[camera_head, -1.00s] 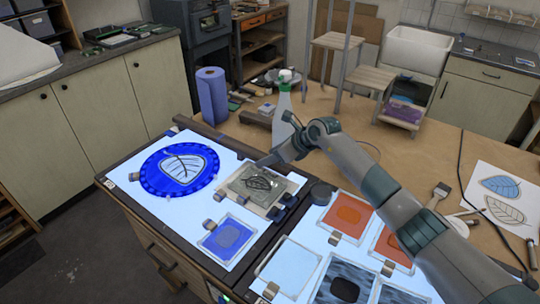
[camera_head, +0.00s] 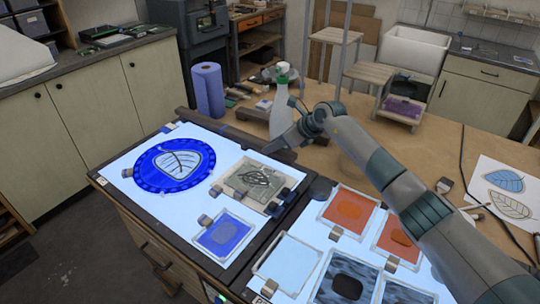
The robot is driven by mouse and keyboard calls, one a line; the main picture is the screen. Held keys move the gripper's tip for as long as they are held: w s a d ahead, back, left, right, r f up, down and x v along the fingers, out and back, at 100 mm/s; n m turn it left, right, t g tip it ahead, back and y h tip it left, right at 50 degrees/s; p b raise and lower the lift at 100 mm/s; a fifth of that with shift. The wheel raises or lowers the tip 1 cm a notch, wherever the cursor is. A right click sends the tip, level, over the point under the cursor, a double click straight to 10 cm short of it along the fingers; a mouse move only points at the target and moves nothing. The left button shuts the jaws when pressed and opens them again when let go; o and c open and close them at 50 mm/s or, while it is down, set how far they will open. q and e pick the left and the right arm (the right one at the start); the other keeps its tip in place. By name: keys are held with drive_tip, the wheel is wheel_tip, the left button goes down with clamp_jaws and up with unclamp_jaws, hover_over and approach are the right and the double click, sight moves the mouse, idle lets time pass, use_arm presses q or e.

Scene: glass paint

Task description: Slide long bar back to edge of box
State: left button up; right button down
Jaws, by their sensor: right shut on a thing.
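The long dark bar (camera_head: 225,130) lies along the back edge of the light box (camera_head: 125,160), with its right end near my right gripper. My right gripper (camera_head: 274,147) is shut on the bar near that right end, and the wrist hides part of the hold. The lit white top of the box carries a round blue glass piece with a leaf shape (camera_head: 180,162). My left gripper is not in view.
A spray bottle (camera_head: 281,104) stands just behind my right gripper, and a blue roll (camera_head: 209,91) stands behind the box. A grey leaf-patterned tile (camera_head: 238,178), small blocks and a blue glass square (camera_head: 225,236) rest on the box.

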drive_tip(key=shift+w+d, duration=0.15)
drive_tip(key=shift+d, duration=0.05)
drive_tip(key=shift+r, duration=0.15)
drive_tip(key=c, duration=1.6)
unclamp_jaws()
drive_tip(key=shift+c, duration=0.2)
drive_tip(key=o, duration=0.4)
drive_tip(key=shift+c, duration=0.2)
drive_tip(key=shift+w, duration=0.15)
drive_tip(key=shift+s+d+r, duration=0.15)
drive_tip(key=shift+s+d, duration=0.05)
drive_tip(key=shift+s, duration=0.05)
drive_tip(key=b+v, duration=0.6)
drive_tip(key=v, duration=1)
drive_tip(key=shift+d, duration=0.3)
